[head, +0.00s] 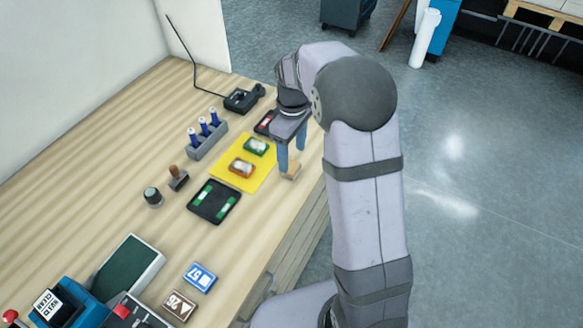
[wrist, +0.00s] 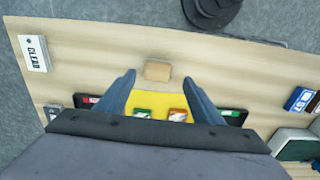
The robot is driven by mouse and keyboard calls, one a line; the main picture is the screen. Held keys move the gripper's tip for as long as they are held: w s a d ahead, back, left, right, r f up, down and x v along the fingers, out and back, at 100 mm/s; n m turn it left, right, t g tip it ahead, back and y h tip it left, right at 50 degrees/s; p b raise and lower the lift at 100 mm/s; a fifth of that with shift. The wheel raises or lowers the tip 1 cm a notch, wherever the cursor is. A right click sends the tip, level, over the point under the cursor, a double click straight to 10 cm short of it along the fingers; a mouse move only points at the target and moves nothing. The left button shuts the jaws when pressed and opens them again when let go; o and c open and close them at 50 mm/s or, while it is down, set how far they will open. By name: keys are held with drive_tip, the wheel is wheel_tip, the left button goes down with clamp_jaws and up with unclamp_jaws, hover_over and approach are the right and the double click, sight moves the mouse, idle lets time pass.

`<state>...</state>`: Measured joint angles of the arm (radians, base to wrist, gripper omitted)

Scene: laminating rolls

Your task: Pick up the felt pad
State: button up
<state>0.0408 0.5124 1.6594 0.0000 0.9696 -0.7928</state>
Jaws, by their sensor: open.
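A small tan block, which looks like the felt pad (head: 292,172), lies on the wooden table near its right edge, beside the yellow mat (head: 229,184). In the wrist view the tan block (wrist: 157,71) shows between and just past the fingertips, with bare wood around it. My gripper (head: 292,160) has two blue fingers pointing down at the block, spread wide. In the wrist view my gripper (wrist: 159,74) is empty, one finger on each side of the block with gaps. I cannot tell how far above the table the fingertips are.
On the mat sit a green item (head: 256,147) and an orange item (head: 242,168). A black tray (head: 214,202) with green pieces lies beside it. A rack of blue bottles (head: 207,140) stands behind. A white CLEAR box (wrist: 34,53) is at the wrist view's left.

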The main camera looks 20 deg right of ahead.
sight(292, 166)
drive_tip(key=shift+w+f+p, duration=0.15)
drive_tip(key=shift+f+p, duration=0.5)
drive_tip(key=shift+f, duration=0.65)
drive_tip(key=shift+w+f+p, duration=0.15)
drive_tip(key=shift+f+p, duration=0.5)
drive_tip(key=shift+f, duration=0.65)
drive_tip(key=c, duration=1.2)
